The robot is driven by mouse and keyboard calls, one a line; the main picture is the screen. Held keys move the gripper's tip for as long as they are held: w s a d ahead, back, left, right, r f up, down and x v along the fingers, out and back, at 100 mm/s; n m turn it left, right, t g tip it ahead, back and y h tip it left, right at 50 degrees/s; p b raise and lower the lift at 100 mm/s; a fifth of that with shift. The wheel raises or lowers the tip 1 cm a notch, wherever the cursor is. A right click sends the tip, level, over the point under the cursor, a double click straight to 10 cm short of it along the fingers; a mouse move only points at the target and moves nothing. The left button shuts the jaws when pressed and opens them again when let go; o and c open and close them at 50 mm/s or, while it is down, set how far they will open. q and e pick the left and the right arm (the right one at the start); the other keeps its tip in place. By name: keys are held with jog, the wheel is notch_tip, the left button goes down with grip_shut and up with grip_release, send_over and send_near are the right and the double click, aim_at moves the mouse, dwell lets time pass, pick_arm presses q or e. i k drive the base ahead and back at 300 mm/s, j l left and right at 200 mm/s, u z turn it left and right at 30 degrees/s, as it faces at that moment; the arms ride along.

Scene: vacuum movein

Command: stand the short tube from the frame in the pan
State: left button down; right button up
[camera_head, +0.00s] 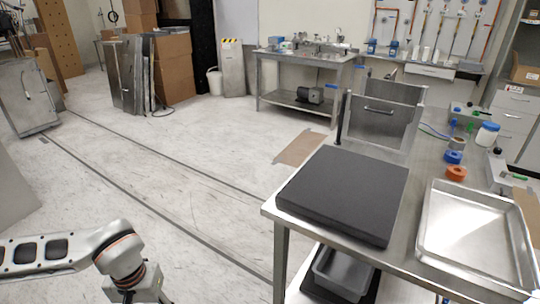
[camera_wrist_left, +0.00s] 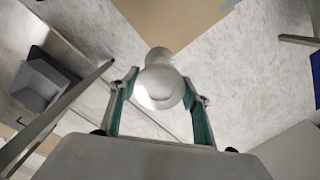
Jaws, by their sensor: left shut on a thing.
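My left gripper (camera_wrist_left: 160,98) is shut on a pale, shiny round-ended thing, which looks like the short tube (camera_wrist_left: 158,84), seen nearly end-on between the green-lined fingers in the left wrist view. In the head view, my left gripper (camera_head: 138,287) is at the bottom left, over the floor and left of the workbench; its fingers and load are mostly cut off. The shallow metal pan (camera_head: 430,256) lies at the right of the bench and looks empty. An upright metal frame (camera_head: 384,127) with a handled panel stands at the bench's back. My right gripper is out of view.
A thick black slab (camera_head: 345,190) covers the bench's front left. Blue and orange rings (camera_head: 456,174) and a blue-lidded jar (camera_head: 487,134) stand behind the pan. A grey bin (camera_head: 342,272) sits under the bench.

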aim_at(468, 251)
jog(key=k+l+z, duration=0.1)
jog(key=z, duration=1.05)
